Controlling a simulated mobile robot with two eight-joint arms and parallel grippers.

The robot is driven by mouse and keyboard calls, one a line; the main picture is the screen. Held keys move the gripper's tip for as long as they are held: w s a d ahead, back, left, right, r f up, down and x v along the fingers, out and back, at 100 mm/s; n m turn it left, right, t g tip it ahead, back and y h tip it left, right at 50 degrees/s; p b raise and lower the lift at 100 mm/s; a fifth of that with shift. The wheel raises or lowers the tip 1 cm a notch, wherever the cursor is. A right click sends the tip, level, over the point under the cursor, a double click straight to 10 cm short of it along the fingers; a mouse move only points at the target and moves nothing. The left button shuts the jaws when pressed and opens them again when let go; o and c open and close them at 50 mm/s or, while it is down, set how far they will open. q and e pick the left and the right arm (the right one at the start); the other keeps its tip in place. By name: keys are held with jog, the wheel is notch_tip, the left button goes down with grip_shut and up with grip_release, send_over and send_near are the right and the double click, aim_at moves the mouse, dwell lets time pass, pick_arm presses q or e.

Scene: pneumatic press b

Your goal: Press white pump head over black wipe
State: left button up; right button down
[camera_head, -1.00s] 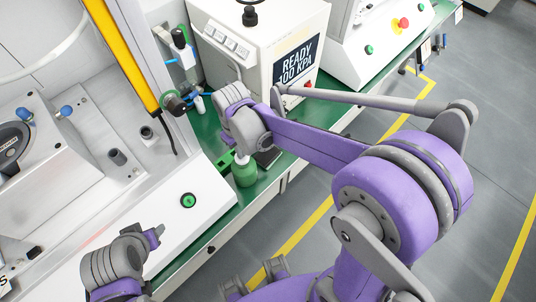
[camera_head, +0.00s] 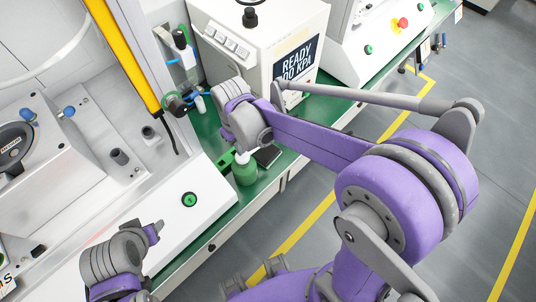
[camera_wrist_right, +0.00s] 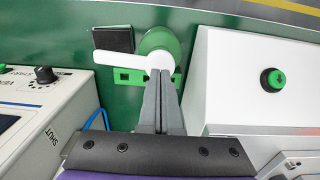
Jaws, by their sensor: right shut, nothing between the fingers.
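A green pump bottle (camera_head: 245,174) stands upright on the green bench. Its white pump head (camera_wrist_right: 140,57) has a long nozzle pointing left in the right wrist view, along the near edge of a flat black wipe (camera_wrist_right: 113,39). The wipe also shows beside the bottle in the head view (camera_head: 267,156). My right gripper (camera_wrist_right: 163,73) is shut and empty, its fingertips at the pump head; I cannot tell whether they touch. In the head view its fingers are hidden behind the wrist. My left gripper (camera_head: 154,233) is at lower left, away from the bottle; its jaw gap is unclear.
A green bracket (camera_wrist_right: 128,76) lies beside the bottle. A white machine panel with a green button (camera_wrist_right: 273,80) stands close on one side of my right gripper. A control box with a display (camera_head: 296,60) stands on the other. Bench room (camera_head: 205,128) is narrow.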

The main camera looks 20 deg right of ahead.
pick_arm(q)
jog(key=r, duration=0.1)
jog(key=w+r+p, duration=0.1)
jog(key=r+p, duration=0.1)
jog(key=r, duration=0.1)
jog(key=shift+w, duration=0.4)
pick_arm(e)
notch_tip(320, 180, up, 6)
jog(key=shift+f, duration=0.2)
pick_arm(q)
jog(key=shift+s, duration=0.1)
pick_arm(e)
jog(key=s+d+r+m+t, duration=0.2)
jog(key=s+d+m+t, duration=0.2)
jog(key=s, duration=0.8)
jog(key=d+t, duration=0.1)
jog(key=d, duration=0.1)
jog(key=shift+d+t, duration=0.3)
jog(key=shift+t, duration=0.1)
